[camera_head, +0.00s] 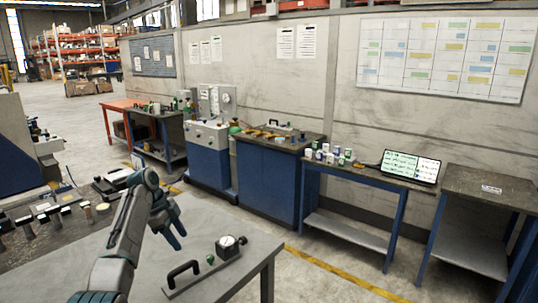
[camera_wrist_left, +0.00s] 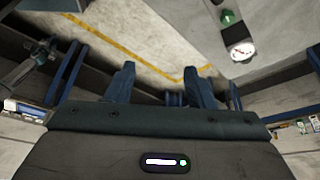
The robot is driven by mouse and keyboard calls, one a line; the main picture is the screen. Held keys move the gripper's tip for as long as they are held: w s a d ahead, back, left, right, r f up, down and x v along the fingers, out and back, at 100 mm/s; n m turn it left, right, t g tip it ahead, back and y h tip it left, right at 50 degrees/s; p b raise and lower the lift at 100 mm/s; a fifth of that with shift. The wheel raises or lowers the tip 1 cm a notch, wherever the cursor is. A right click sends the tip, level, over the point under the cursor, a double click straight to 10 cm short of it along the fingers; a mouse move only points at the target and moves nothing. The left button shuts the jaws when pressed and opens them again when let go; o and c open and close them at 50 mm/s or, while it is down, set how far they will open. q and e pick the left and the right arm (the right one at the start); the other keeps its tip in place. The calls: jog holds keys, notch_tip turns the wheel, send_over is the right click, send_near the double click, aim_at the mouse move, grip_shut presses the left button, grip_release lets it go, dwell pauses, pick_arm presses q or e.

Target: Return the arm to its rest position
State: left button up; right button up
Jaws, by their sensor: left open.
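My left arm (camera_head: 128,228) reaches up from the bottom left over the grey table. Its gripper (camera_head: 172,222) is raised above the table, with its fingers apart and nothing between them. In the left wrist view the two blue fingers (camera_wrist_left: 160,82) are spread, with the floor behind the gap. A plate with a black handle (camera_head: 183,273), a green knob (camera_head: 210,259) and a round dial gauge (camera_head: 228,242) lies on the table, to the right of the gripper and apart from it. The gauge also shows in the left wrist view (camera_wrist_left: 238,42). No microscope can be made out. My right gripper is not in view.
The grey table (camera_head: 232,288) ends at its right edge, with open floor and a yellow line (camera_head: 345,276) beyond. Dark tools (camera_head: 55,210) lie left of my arm. Blue benches (camera_head: 268,180) stand along the wall. A lit screen (camera_head: 410,166) stands at right.

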pick_arm(q)
jog(key=s+f+n+t+y, duration=0.1)
jog(key=s+f+n+y, duration=0.45)
jog(key=s+f, duration=1.65)
jog(key=s+f+n+t+h, duration=0.1)
jog(key=s+f+n, duration=0.2)
jog(key=s+n, duration=0.7)
jog(key=s+r+n+t, duration=0.1)
jog(key=s+r, duration=0.2)
jog(key=s, duration=0.7)
jog(key=s+r+t, duration=0.1)
jog(key=s+r, duration=0.2)
jog(key=s, duration=0.6)
notch_tip(320, 180, down, 35)
jog(key=a+g+b, duration=0.2)
jog(key=b, duration=0.3)
jog(key=s+a+f+b, duration=0.1)
jog(key=s+f+b, duration=0.1)
jog(key=s+f, duration=0.7)
jog(key=s+f+b, duration=0.3)
jog(key=s+f, duration=0.7)
jog(key=f, duration=0.5)
jog(key=shift+a+f+n+g+y, duration=0.3)
jog(key=shift+a+n+g+y, duration=0.05)
jog(key=shift+n+g, duration=0.1)
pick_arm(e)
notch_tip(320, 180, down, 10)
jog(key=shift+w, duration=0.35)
